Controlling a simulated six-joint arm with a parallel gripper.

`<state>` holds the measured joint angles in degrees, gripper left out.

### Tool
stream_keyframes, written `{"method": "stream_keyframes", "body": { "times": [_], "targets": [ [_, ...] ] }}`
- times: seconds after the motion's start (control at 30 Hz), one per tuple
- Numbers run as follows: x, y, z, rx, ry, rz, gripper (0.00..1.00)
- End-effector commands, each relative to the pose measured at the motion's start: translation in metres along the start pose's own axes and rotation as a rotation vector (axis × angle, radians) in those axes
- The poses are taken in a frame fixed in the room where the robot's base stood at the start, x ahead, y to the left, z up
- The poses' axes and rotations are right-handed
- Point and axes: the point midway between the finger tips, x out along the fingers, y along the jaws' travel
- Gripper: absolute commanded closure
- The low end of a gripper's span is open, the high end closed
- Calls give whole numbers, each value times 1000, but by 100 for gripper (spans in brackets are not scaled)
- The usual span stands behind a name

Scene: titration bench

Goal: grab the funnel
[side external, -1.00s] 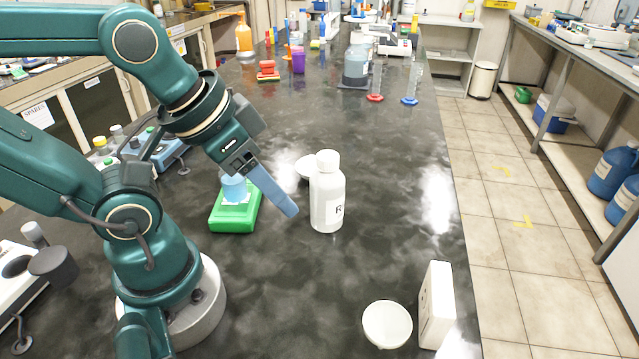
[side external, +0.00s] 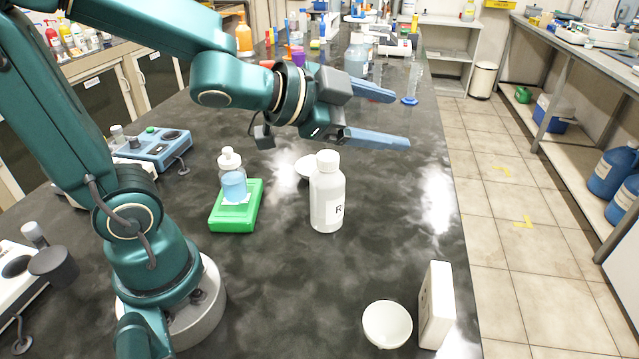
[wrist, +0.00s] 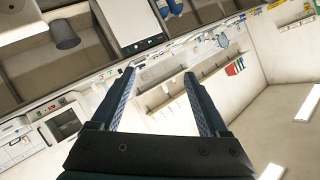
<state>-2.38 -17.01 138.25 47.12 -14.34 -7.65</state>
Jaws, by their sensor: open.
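No clear funnel shape shows. A white round open piece (side external: 387,325) lies on the bench at the front right; it could be a bowl or a funnel seen from its mouth. Another white round piece (side external: 305,167) is partly hidden behind a white bottle (side external: 327,200). My gripper (side external: 402,120) is open and empty, held high above the bench, with its fingers pointing right. In the wrist view my gripper (wrist: 160,74) shows two spread fingers with only the far room between them.
A white box (side external: 436,305) stands beside the front round piece. A squeeze bottle with blue liquid (side external: 233,185) stands on a green base (side external: 220,218). Two cylinders and coloured items stand farther back.

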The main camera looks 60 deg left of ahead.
Motion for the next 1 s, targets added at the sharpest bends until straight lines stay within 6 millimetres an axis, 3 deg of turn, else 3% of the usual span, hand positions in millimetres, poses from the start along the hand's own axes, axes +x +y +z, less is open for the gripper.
{"method": "stream_keyframes", "body": {
  "times": [0.1, 0.2, 0.4, 0.5, 0.7, 1.0],
  "targets": [
    [21, 42, 0, 111, 109, 202, 22],
    [24, 83, 6, 155, 193, 395, 22],
    [0, 156, 33, 117, 310, 796, 22],
    [-16, 180, 49, 60, 329, 955, 22],
    [-26, 200, 75, -26, 281, 1072, 22],
    [-20, 216, 78, -55, 260, 1085, 22]
  ]
}}
